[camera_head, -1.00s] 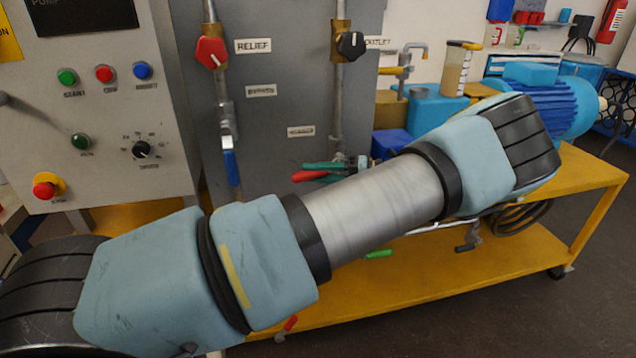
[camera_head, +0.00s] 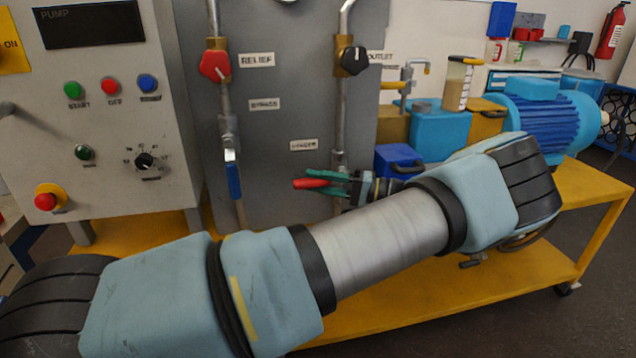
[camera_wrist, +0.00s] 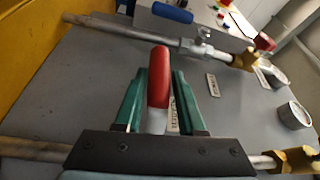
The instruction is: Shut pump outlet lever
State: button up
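The pump outlet lever has a red grip (camera_head: 314,183) and sits on the outlet pipe (camera_head: 340,110), on the right of the grey panel. It points left, crosswise to the upright pipe. My gripper (camera_head: 322,179) has green fingers and reaches it from the right. In the wrist view the red lever (camera_wrist: 158,78) lies between the two fingers (camera_wrist: 158,100), with its end past the fingertips. A narrow gap shows on each side of it, so the gripper looks open around the lever. The valve body is hidden behind my gripper.
A blue-handled lever (camera_head: 234,180) hangs along the relief pipe to the left. A red relief knob (camera_head: 214,65) and a black outlet knob (camera_head: 354,60) are above. A blue box (camera_head: 400,160) and blue motor (camera_head: 550,125) stand right on the yellow cart (camera_head: 600,205).

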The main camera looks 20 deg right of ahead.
jog(key=o, duration=0.3)
jog(key=b+v, duration=0.3)
jog(key=v, duration=0.7)
jog(key=shift+s+d, duration=0.2)
jog(key=shift+d, duration=0.15)
jog(key=shift+s, duration=0.1)
